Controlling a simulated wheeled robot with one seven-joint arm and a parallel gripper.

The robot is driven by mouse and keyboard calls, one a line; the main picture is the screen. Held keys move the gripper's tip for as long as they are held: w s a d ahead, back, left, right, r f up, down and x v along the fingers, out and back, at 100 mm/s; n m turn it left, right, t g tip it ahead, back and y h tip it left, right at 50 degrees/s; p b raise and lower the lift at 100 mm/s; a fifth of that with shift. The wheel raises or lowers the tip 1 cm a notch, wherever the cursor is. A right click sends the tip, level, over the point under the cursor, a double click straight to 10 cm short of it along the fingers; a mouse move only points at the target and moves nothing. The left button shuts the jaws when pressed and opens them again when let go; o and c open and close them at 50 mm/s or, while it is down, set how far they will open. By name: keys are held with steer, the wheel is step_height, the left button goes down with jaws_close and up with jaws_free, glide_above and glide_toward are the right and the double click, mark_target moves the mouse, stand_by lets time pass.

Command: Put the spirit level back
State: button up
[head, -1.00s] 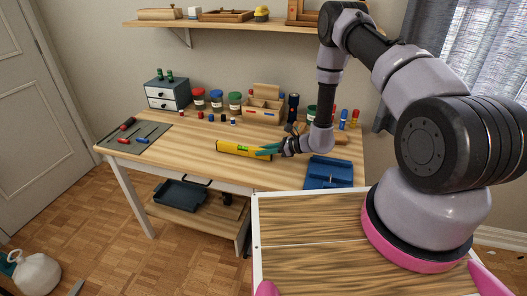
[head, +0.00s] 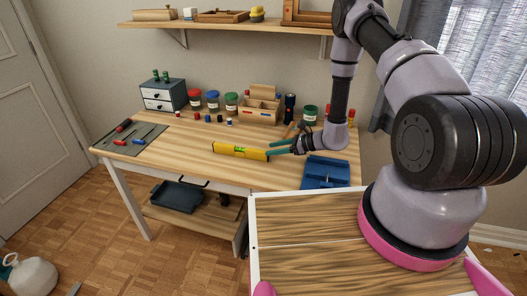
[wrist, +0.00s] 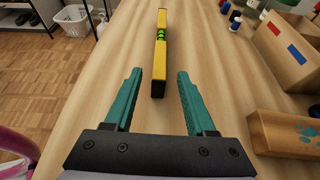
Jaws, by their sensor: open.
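The yellow spirit level (head: 238,151), with green vials and dark ends, lies on the wooden desk (head: 180,155) near its front middle. In the wrist view the spirit level (wrist: 160,55) points away from me, its near end just beyond and between my fingertips. My gripper (head: 280,147) is open, with teal fingers, at the right end of the level in the head view. The fingers also show in the wrist view (wrist: 157,75), apart and with nothing held between them. Whether they touch the level cannot be told from the head view.
A blue tray (head: 326,172) lies right of the level. A wooden organiser box (head: 260,108), jars and a flashlight (head: 289,106) stand at the back. A grey mat (head: 130,139) with tools is at the left, below a small drawer unit (head: 163,95). A shelf (head: 225,24) hangs above.

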steer(key=v, duration=0.5)
steer(key=shift+s+d+r, duration=0.15)
steer(key=shift+d+r, duration=0.05)
steer(key=shift+d, duration=0.15)
steer(key=s+r+n+g+h, duration=0.1)
steer(key=s+r+n, duration=0.15)
steer(key=r, duration=0.65)
steer(key=s+a+r+n+g, duration=0.15)
steer(key=r+n, duration=0.25)
steer(key=r, duration=0.6)
steer(key=s+r+n+g+h, duration=0.15)
steer(key=r+n, duration=0.25)
steer(key=r, duration=0.5)
steer(key=s+d+r+n+t+h, duration=0.3)
steer(key=s+d+r+h, duration=0.1)
steer(key=s+r, duration=0.5)
steer(key=s+d+r+n+t+h, duration=0.3)
steer(key=s+d+r, duration=0.3)
steer(key=s+r, duration=0.3)
step_height(320, 180, up, 3)
steer(key=shift+d+f+n+t+h, duration=0.15)
steer(key=shift+d+n+t+h, duration=0.2)
steer(key=shift+n+h, duration=0.25)
